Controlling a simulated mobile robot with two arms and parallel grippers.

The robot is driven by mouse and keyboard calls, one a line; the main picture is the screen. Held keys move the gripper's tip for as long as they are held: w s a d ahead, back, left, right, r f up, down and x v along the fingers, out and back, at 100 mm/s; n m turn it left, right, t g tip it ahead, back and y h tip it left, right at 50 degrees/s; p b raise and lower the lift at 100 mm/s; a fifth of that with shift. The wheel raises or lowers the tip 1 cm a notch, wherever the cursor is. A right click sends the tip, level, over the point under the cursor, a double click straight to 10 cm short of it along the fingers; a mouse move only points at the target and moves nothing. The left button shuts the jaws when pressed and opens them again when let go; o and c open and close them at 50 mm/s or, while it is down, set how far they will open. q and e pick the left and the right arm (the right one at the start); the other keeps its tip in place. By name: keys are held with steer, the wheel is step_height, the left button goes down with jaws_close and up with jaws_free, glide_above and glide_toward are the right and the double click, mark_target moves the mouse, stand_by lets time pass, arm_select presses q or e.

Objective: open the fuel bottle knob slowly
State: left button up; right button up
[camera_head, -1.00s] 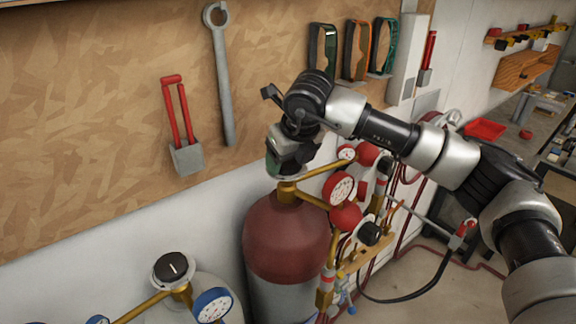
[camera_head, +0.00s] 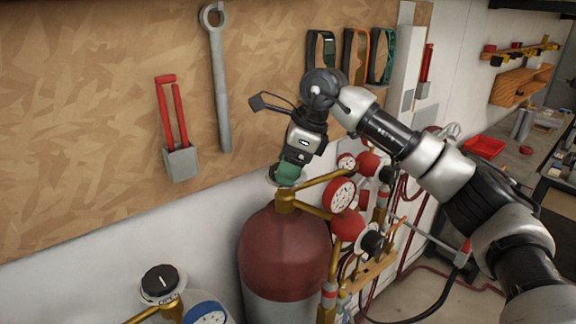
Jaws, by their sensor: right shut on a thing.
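The fuel bottle (camera_head: 285,250) is a dark red cylinder standing against the wall, with brass fittings and red gauges at its top. Its knob (camera_head: 272,180) sits on the brass valve and is mostly hidden; only a pale edge shows under my gripper. My right gripper (camera_head: 287,174) points down onto the knob from above and is shut on it. Its fingertips look greenish. My left gripper is not in view.
A red gauge (camera_head: 340,194) and hoses lie close to the right. A wrench (camera_head: 218,85) and red-handled pliers (camera_head: 173,115) hang on the board behind.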

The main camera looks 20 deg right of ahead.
steer(key=n+g, duration=0.1)
steer(key=n, duration=0.1)
steer(key=n+g+p, duration=0.1)
steer(key=n, duration=0.2)
steer(key=shift+w+r, duration=0.2)
steer(key=n+g, duration=0.1)
steer(key=n, duration=0.2)
steer(key=n+g+p, duration=0.1)
steer(key=n, duration=0.2)
steer(key=shift+w+p, duration=0.15)
steer(key=shift+p, duration=0.15)
steer(key=n+g+h+p, duration=0.1)
steer(key=n, duration=0.2)
steer(key=shift+w+a+r, duration=0.1)
steer(key=shift+a+n+g+h+p, duration=0.15)
steer(key=shift+n+h+p, duration=0.25)
steer(key=shift+n+p, duration=0.45)
steer(key=shift+d+n+g+h+p, duration=0.15)
steer(key=shift+n+h+p, duration=0.25)
steer(key=shift+n, duration=0.75)
steer(key=shift+a, duration=0.1)
steer(key=o, duration=0.9)
steer(key=shift+f, duration=0.25)
steer(key=shift+o, duration=0.2)
steer(key=shift+r, duration=0.1)
